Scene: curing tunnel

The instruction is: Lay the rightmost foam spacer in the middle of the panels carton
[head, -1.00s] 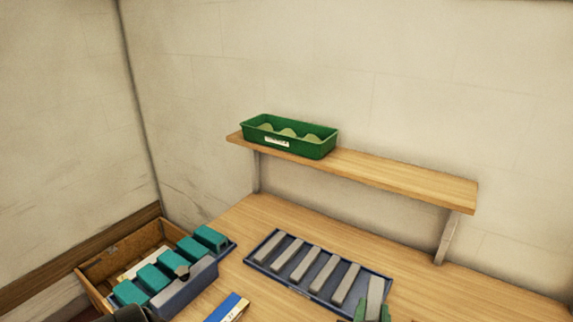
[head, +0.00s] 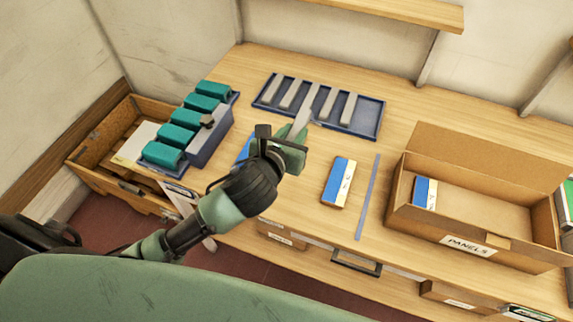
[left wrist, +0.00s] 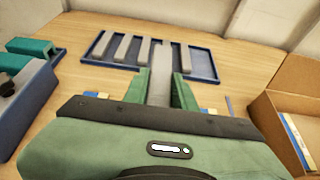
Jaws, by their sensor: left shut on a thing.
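My left gripper (head: 294,134) is shut on a grey foam spacer (head: 303,117), which sticks out beyond the fingers. The same spacer (left wrist: 159,75) shows between the green fingers in the left wrist view. Behind it is the blue tray (head: 368,121), with several grey spacers in a row and an empty stretch at its right end. The open panels carton (head: 410,213) stands to the right, labelled PANELS, with a blue-and-white piece (head: 425,192) at its left end and bare floor beyond. My right gripper is not in view.
A blue-and-white box (head: 338,182) and a thin bluish strip (head: 368,197) lie between my gripper and the carton. Another blue-and-white box (head: 243,147) is partly hidden by my arm. Teal blocks (head: 173,135) and a wooden crate (head: 103,128) are at left. A shelf (head: 400,10) hangs above.

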